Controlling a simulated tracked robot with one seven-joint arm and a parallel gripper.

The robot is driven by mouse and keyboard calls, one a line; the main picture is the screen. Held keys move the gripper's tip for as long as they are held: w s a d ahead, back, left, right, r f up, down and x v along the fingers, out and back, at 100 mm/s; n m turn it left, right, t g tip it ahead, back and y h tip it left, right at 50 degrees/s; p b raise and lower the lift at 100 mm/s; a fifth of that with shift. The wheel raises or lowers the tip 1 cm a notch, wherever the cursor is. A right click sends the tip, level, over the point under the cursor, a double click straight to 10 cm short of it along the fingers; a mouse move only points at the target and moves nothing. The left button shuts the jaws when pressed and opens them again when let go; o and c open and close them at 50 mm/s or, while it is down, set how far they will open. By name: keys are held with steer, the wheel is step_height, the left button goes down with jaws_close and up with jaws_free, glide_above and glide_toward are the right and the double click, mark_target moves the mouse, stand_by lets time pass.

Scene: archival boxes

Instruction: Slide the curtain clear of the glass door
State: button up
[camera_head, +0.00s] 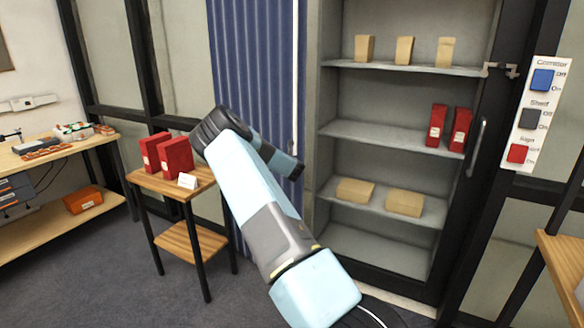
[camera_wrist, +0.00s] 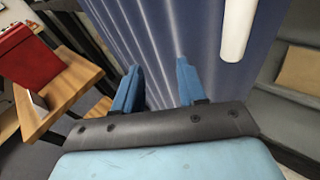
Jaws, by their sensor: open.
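The blue pleated curtain (camera_head: 250,60) hangs gathered left of the shelf unit, and its lower part is partly hidden by my arm. A white vertical rod (camera_head: 295,70) runs along its right edge. The black-framed door (camera_head: 478,135) has a vertical handle and stands right of the curtain, in front of the shelves. In the wrist view my gripper (camera_wrist: 158,84) is open, with its two blue fingers apart and pointing at the curtain (camera_wrist: 150,35). The white rod (camera_wrist: 237,30) is right of the fingers. I cannot tell whether the fingers touch the cloth.
A small wooden table (camera_head: 172,183) with red boxes (camera_head: 176,155) and a white card stands left of my arm. The shelves (camera_head: 375,135) hold tan and red boxes. A switch panel (camera_head: 536,115) is at the right. A workbench (camera_head: 50,150) is at far left.

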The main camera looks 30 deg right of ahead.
steer(key=s+a+f, duration=0.1)
steer(key=s+a, duration=0.6)
steer(key=s, duration=0.6)
steer(key=shift+a+f+n+y, duration=0.15)
steer(key=shift+f+n+y, duration=0.2)
steer(key=shift+n+y, duration=0.05)
